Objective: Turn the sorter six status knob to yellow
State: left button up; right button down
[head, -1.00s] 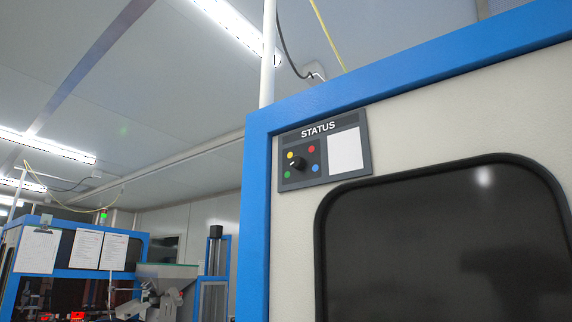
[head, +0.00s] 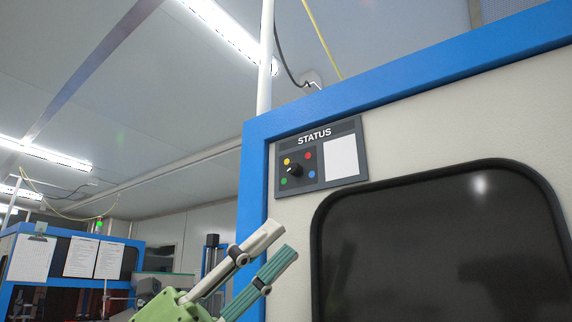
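The dark grey status panel (head: 345,184) is fixed on the upper left of the cream machine front. Its black knob (head: 294,170) sits among four dots: yellow (head: 287,161) upper left, red (head: 308,155) upper right, blue (head: 311,173) lower right and green (head: 284,181) lower left. A small pale mark shows on the knob's left side; exactly where it points is too small to tell. My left gripper (head: 285,244) is at the bottom centre, below the panel and apart from the knob. Its cream and teal fingers are spread with nothing between them. My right gripper is out of view.
A blue frame (head: 252,200) edges the machine, and a dark window (head: 440,250) lies below and right of the panel. A white card (head: 341,157) is on the panel. Another blue-framed machine (head: 60,285) stands at the far left.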

pick_arm(q)
jog(key=s+d+r+m+g+y, duration=0.1)
jog(key=s+d+r+m+y, duration=0.2)
jog(key=d+r+m+y, duration=0.1)
jog(key=n+t+y, duration=0.5)
jog(key=t+y, duration=0.6)
jog(key=y, duration=0.1)
send_near(292, 168)
jog(key=p+x, duration=0.5)
jog(key=x, duration=0.2)
jog(key=shift+w+d+r, duration=0.1)
jog(key=shift+w+d, duration=0.05)
jog(key=shift+w, duration=0.05)
jog(key=shift+w+d, duration=0.25)
jog(key=shift+w, duration=0.15)
grip_shut()
